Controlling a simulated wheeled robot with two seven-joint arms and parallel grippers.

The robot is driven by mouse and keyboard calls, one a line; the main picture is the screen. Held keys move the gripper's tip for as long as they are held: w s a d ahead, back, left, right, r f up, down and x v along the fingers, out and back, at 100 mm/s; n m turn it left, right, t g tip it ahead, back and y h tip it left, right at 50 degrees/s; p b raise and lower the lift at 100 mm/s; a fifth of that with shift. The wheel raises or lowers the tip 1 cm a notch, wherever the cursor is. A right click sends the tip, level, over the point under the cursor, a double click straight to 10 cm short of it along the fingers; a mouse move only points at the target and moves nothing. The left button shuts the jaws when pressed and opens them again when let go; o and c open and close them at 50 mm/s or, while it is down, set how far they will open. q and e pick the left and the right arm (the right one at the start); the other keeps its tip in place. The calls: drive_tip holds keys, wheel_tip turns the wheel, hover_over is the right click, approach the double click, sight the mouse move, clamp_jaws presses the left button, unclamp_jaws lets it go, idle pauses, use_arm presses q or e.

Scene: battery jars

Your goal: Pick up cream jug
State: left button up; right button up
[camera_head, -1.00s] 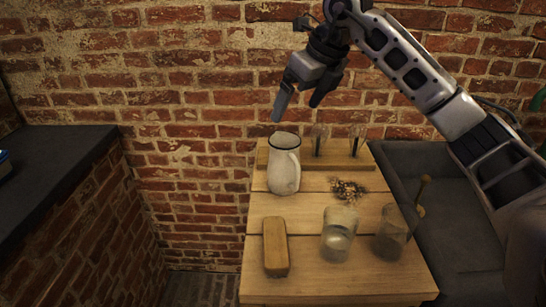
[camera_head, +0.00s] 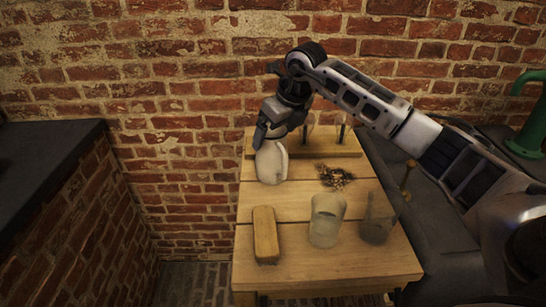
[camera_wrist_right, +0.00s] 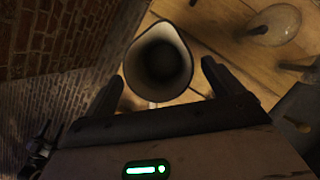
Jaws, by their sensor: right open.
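The cream jug (camera_head: 271,165) is a pale jug standing upright at the back left of the wooden table (camera_head: 300,272). My right gripper (camera_head: 266,143) is directly above it and hides its top in the head view. In the right wrist view the dark round mouth of the jug (camera_wrist_right: 160,60) faces the camera. The open fingers of my right gripper (camera_wrist_right: 160,80) show on either side of the jug, with gaps between them and its rim. The jug's handle is not clearly visible. My left gripper is not in view.
A wooden block (camera_head: 265,236), a glass jar (camera_head: 326,220) and a darker glass (camera_head: 378,218) stand at the front. Dark crumbs (camera_head: 336,177) lie right of the jug.

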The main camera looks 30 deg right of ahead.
drive_tip(key=shift+x, duration=1.15)
drive_tip(key=c, duration=1.7)
drive_tip(key=shift+o, duration=0.2)
drive_tip(key=shift+r, duration=0.15)
